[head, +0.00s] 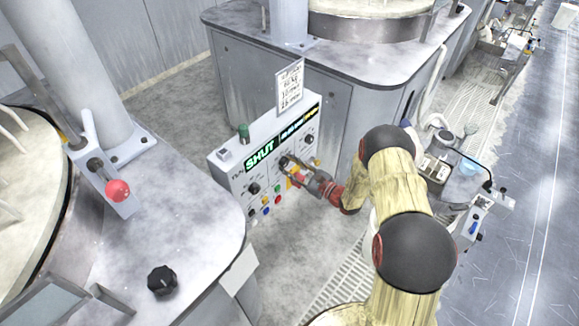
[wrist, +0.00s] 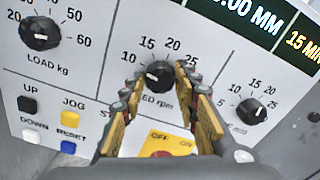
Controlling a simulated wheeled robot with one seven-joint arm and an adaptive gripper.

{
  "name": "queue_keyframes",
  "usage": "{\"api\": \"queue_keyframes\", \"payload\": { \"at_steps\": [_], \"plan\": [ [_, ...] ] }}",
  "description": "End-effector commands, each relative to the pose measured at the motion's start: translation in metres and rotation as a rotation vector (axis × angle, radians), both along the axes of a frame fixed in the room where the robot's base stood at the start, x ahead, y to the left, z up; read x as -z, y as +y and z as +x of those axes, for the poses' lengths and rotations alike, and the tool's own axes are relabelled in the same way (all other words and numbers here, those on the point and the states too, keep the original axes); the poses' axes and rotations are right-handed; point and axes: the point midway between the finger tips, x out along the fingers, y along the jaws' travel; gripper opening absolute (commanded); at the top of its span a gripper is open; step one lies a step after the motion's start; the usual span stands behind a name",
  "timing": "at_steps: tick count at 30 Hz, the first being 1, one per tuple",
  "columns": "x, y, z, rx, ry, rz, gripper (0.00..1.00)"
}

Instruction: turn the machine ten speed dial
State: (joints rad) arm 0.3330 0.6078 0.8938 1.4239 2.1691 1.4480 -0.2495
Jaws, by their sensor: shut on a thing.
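The speed dial is a black round knob (wrist: 158,74) with a pale pointer line, above the partly hidden word ending "ED rpm" in the wrist view. Its scale shows 15, 20 and 25 around the top. My gripper (wrist: 157,80) has one finger on each side of the knob and is shut on it. In the head view, my gripper (head: 289,166) reaches the front of the grey control panel (head: 233,181) from the right, and its fingers largely hide the dial there. A machine number is not readable.
The load dial (wrist: 40,33) is left of the speed dial and another dial (wrist: 252,111) is right. Below are coloured buttons and a yellow OFF/ON plate (wrist: 165,140). In the head view, a red-knobbed lever (head: 118,190) and loose-looking black knob (head: 162,280) are on the left machine.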

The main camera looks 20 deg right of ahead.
Motion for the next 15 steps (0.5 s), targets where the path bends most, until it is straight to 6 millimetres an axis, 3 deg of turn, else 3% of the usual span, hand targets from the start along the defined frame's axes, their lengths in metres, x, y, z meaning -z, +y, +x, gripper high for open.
{"api": "queue_keyframes", "payload": {
  "at_steps": [10, 11, 15],
  "plan": [
    [0.0031, 0.0002, -0.0015, 0.0, 0.005, -0.002, 0.06],
    [0.0031, 0.0001, -0.0014, 0.0, 0.005, -0.002, 0.31],
    [0.0025, 0.0002, -0.0012, 0.001, 0.003, -0.002, 0.39]
  ]
}}
